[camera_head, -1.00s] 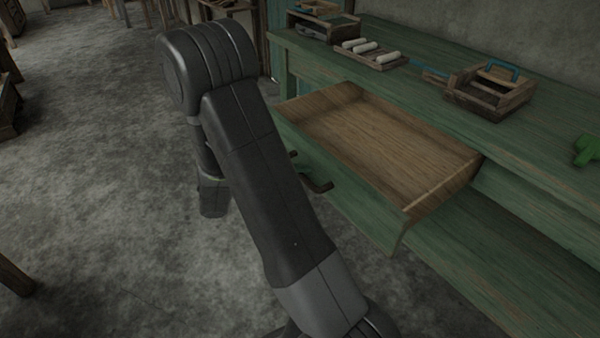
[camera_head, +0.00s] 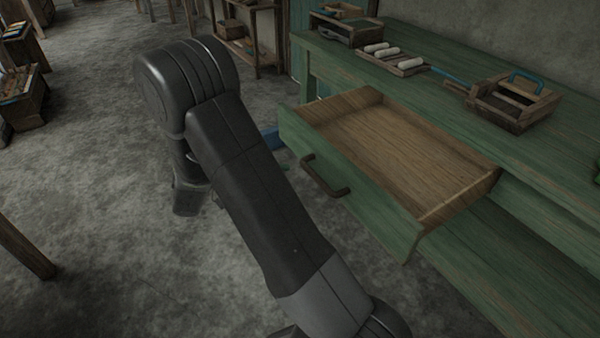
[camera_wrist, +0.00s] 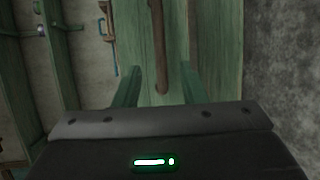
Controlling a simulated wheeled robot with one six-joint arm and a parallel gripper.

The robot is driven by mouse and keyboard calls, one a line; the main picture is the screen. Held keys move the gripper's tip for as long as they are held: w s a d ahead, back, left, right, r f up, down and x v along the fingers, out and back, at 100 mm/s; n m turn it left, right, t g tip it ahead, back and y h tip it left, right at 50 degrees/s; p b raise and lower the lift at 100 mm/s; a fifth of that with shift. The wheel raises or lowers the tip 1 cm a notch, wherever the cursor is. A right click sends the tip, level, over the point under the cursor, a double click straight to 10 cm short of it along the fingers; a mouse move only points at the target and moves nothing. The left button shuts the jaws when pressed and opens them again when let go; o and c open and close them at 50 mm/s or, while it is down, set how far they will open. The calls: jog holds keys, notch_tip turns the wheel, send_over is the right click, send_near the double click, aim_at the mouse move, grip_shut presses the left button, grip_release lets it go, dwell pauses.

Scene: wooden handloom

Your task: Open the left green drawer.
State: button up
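The left green drawer (camera_head: 350,200) stands pulled out from the green bench in the head view, and its bare wooden inside shows empty. Its dark bar handle (camera_head: 325,180) is on the front face, clear of my arm in the picture. In the wrist view the green drawer front (camera_wrist: 212,45) fills the upper middle, with the handle (camera_wrist: 159,50) upright in the picture. My gripper (camera_wrist: 160,72) is open there, its two fingers apart on either side of the handle's lower end. The handle appears beyond the fingers, not gripped. In the head view my arm hides most of the gripper.
The green bench top (camera_head: 430,75) carries a tray of white rolls (camera_head: 392,58), a wooden box with a blue handle (camera_head: 512,100) and another wooden box (camera_head: 345,28). A blue object (camera_head: 272,138) shows partly behind my arm. Grey floor (camera_head: 90,200) is open at left.

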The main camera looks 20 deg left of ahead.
aim_at(313, 176)
jog(key=v, duration=0.3)
jog(key=shift+s+a, duration=0.2)
jog(key=shift+a, duration=0.1)
jog(key=b+x, duration=0.2)
jog(key=x, duration=1.1)
jog(key=shift+w+d, duration=0.45)
jog(key=shift+s+f, duration=0.1)
